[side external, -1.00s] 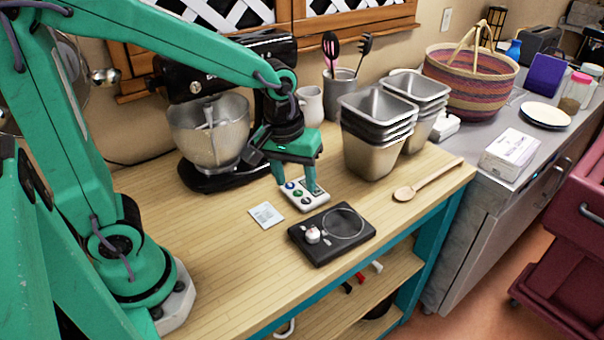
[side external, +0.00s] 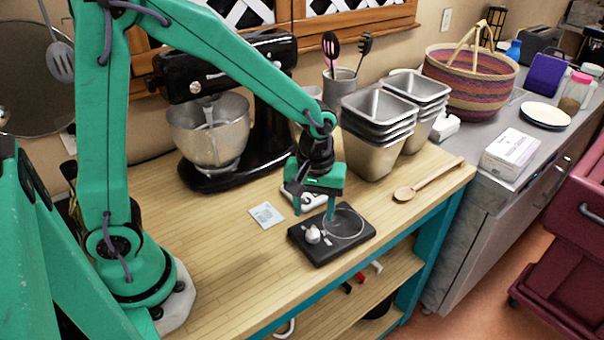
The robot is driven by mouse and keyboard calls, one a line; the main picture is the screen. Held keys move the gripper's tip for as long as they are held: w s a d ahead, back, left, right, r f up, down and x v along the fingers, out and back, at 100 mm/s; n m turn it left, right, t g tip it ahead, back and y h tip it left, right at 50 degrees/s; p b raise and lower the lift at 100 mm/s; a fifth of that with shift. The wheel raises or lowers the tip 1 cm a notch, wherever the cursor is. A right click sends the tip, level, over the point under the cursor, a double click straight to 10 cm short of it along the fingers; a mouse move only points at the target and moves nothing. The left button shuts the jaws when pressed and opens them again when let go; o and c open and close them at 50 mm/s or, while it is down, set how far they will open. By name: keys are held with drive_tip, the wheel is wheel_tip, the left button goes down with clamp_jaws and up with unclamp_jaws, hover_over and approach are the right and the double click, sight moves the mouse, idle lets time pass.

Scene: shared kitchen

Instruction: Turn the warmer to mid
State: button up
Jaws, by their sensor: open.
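The warmer (side external: 318,254) is a flat black plate with a pale ring on its top, lying near the front edge of the wooden counter. Its white knob (side external: 313,234) stands on its left part. My gripper (side external: 314,210) points down over the back of the warmer, with its fingers apart and nothing between them. One finger is left of and behind the knob, the other is near the ring. I cannot tell whether the fingertips touch the plate. The knob is not between the fingers.
A white button panel (side external: 312,201) lies just behind the warmer, partly hidden by my gripper. A paper card (side external: 266,215) lies to the left. Stacked metal pans (side external: 372,155) and a wooden spoon (side external: 425,181) are to the right. A black mixer (side external: 270,110) stands behind.

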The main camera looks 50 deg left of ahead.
sight(313, 233)
drive_tip(key=shift+f, duration=3.3)
drive_tip(key=shift+c, duration=0.2)
drive_tip(key=c, duration=0.9)
